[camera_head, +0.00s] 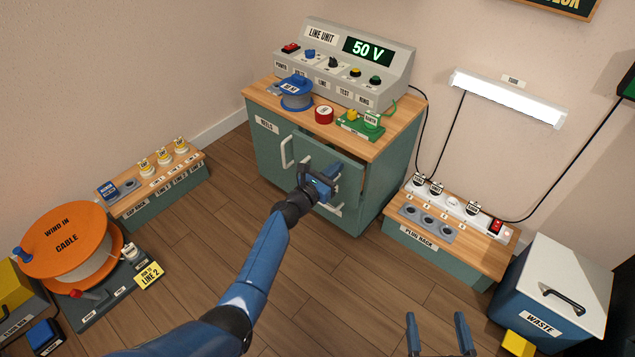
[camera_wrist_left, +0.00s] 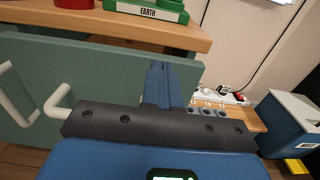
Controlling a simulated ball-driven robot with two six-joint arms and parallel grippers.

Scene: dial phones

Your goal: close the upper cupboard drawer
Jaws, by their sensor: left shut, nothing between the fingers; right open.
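The teal cupboard (camera_head: 262,150) stands by the wall under a wooden top. Its upper drawer (camera_head: 349,181) stands partly out, with a dark gap behind its front; the drawer front also shows in the left wrist view (camera_wrist_left: 120,70). My left gripper (camera_head: 324,183) is shut and empty, right at the drawer front and hiding part of it. In the left wrist view the closed fingers (camera_wrist_left: 165,85) lie in front of the panel's right part; I cannot tell whether they touch. My right gripper (camera_head: 440,333) is open and empty at the bottom edge, away from the cupboard.
The plug rack (camera_head: 435,255) and waste bin (camera_head: 552,290) stand to the right. The floor in front is clear.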

